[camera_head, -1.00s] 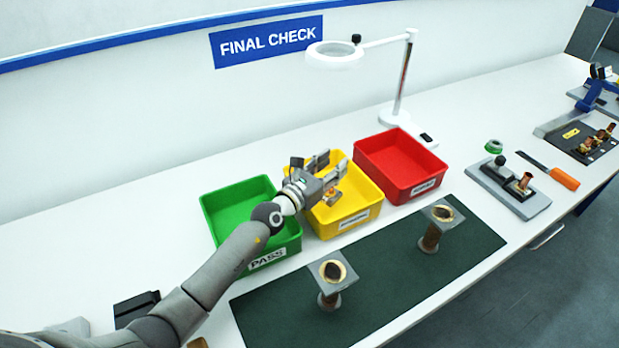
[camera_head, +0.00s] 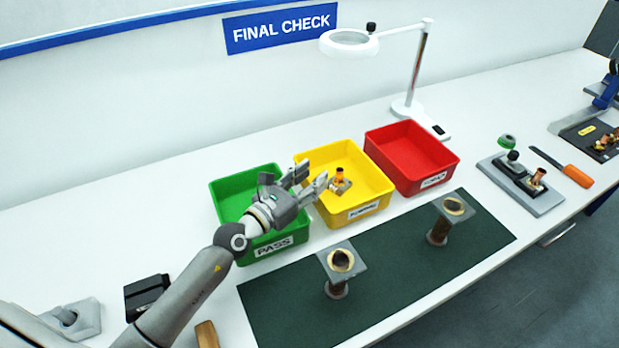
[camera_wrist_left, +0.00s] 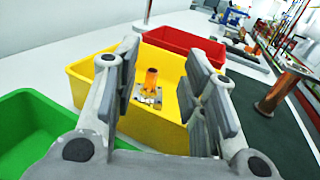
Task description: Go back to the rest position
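My left gripper (camera_head: 308,183) is open and empty. In the head view it is above the right part of the green PASS bin (camera_head: 232,195) and the left edge of the yellow bin (camera_head: 375,180). In the left wrist view the open fingers (camera_wrist_left: 165,95) frame a copper-coloured part with a grey base (camera_wrist_left: 149,92). That part (camera_head: 340,180) lies inside the yellow bin, apart from the fingers. My right gripper is not in view.
A red bin (camera_head: 440,165) stands right of the yellow one. A dark green mat (camera_head: 390,278) in front holds two flanged copper parts (camera_head: 342,262) (camera_head: 452,208). A magnifier lamp (camera_head: 350,42) stands behind. A black box (camera_head: 146,296) lies at left.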

